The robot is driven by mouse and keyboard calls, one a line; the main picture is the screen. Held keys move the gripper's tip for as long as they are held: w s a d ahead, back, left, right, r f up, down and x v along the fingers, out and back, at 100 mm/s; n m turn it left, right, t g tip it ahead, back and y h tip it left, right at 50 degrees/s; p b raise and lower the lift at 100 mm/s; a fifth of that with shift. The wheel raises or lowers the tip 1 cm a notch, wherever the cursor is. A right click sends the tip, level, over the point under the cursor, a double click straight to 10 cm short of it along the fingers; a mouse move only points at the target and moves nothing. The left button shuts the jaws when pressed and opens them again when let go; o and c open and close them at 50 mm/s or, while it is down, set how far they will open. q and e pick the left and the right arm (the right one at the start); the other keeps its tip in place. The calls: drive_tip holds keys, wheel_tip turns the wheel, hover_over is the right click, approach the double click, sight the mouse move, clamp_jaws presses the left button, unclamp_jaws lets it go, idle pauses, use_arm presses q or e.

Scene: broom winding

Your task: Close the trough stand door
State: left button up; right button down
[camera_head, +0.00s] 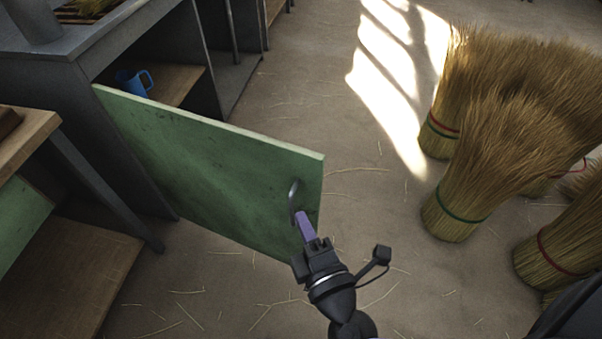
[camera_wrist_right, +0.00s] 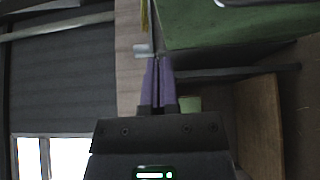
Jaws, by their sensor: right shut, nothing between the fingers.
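The green door (camera_head: 210,165) of the grey trough stand (camera_head: 100,50) is swung wide open and juts out over the floor. Its curved metal handle (camera_head: 293,196) is near the free end. My right gripper (camera_head: 302,218) has its purple fingers shut and empty, just beside the lower end of the handle. I cannot tell whether they touch the handle or door. In the right wrist view, the shut fingers (camera_wrist_right: 157,65) point up the picture, with a green panel (camera_wrist_right: 225,25) to their upper right. My left gripper is not in view.
A wooden bench (camera_head: 25,135) is at the left. Several straw broom bundles (camera_head: 470,180) stand on the floor at the right. The floor between door and bundles is clear, with loose straws.

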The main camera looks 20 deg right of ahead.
approach(289, 154)
drive_tip(key=w+a, duration=0.3)
drive_tip(key=w, duration=0.1)
drive_tip(key=shift+w+d, duration=0.9)
drive_tip(key=shift+d, duration=0.2)
drive_tip(key=shift+w+d, duration=0.35)
